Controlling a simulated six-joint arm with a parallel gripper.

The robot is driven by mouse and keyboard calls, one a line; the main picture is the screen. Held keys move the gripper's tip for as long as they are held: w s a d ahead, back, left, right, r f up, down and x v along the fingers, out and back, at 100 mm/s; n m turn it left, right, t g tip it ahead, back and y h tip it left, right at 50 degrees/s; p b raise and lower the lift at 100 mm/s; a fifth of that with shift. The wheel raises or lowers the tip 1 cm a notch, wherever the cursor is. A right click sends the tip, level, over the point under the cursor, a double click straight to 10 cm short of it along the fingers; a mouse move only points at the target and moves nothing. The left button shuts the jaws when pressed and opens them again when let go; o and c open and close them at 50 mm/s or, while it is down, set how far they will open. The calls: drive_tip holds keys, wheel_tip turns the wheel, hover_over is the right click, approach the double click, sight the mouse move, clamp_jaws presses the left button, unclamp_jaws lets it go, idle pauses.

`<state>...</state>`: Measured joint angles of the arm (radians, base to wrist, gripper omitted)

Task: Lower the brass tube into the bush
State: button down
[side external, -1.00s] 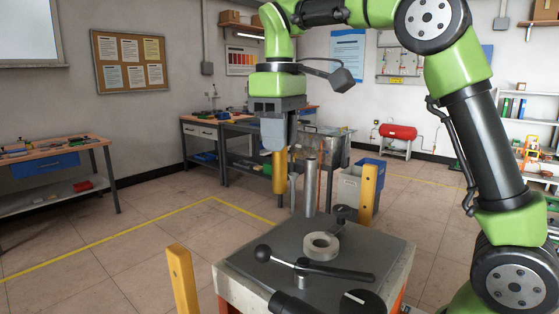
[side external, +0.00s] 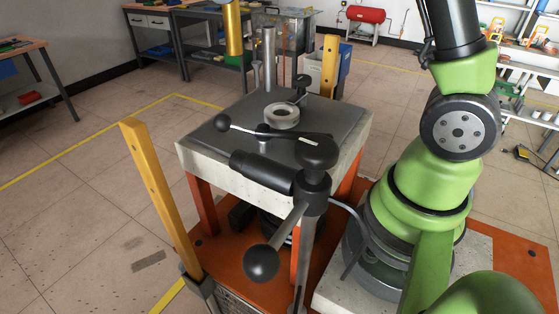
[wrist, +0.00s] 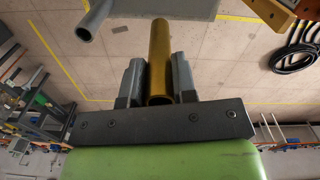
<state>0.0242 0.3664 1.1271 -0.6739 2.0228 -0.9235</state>
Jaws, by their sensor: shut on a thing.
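The brass tube (side external: 233,30) hangs upright above the left back of the bench, left of and higher than the bush. Its upper part is out of the side view. The bush (side external: 282,123), a pale thick ring with an open hole, lies flat on the dark bench top (side external: 225,130). My gripper (wrist: 158,75) is shut on the brass tube (wrist: 160,45) in the wrist view, one grey finger on each side. In the side view my gripper is above the frame. The bush cannot be made out in the wrist view.
A grey upright post (side external: 268,60) stands behind the bush, close right of the tube. A black lever with ball ends (side external: 285,135) crosses in front of the bush. A dark knob (side external: 301,81) stands behind it. Yellow posts (side external: 160,190) flank the bench.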

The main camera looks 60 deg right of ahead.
idle(0.4)
drive_tip(key=s+d+f, duration=0.1)
drive_tip(key=s+f, duration=0.1)
drive_tip(key=s, duration=0.6)
drive_tip(key=shift+f, duration=3)
drive_tip(key=shift+f, duration=0.15)
drive_tip(key=shift+f, duration=3)
drive_tip(key=c, duration=0.8)
unclamp_jaws()
